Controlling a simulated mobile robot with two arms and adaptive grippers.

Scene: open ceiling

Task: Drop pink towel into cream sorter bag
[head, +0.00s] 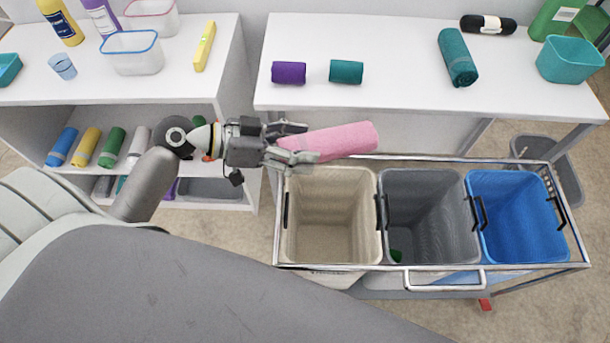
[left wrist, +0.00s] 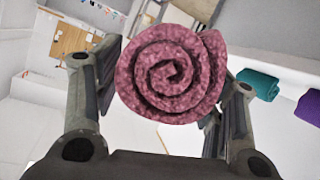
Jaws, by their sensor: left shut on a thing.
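The rolled pink towel (head: 340,140) is in my left gripper (head: 292,143), which is shut on its left end. In the head view the towel lies roughly level, above the back edge of the cream sorter bag (head: 330,215). The left wrist view shows the towel's spiral end (left wrist: 172,75) between the two fingers. The cream bag is open at the top, looks empty inside, and hangs at the left end of the metal cart frame. My right gripper is not in view.
A grey bag (head: 428,205) with something green in it and a blue bag (head: 515,215) hang beside the cream one. A white table (head: 410,95) behind holds a purple roll (head: 289,73), teal rolls and a teal bin (head: 570,60). Shelves with rolled towels stand at left.

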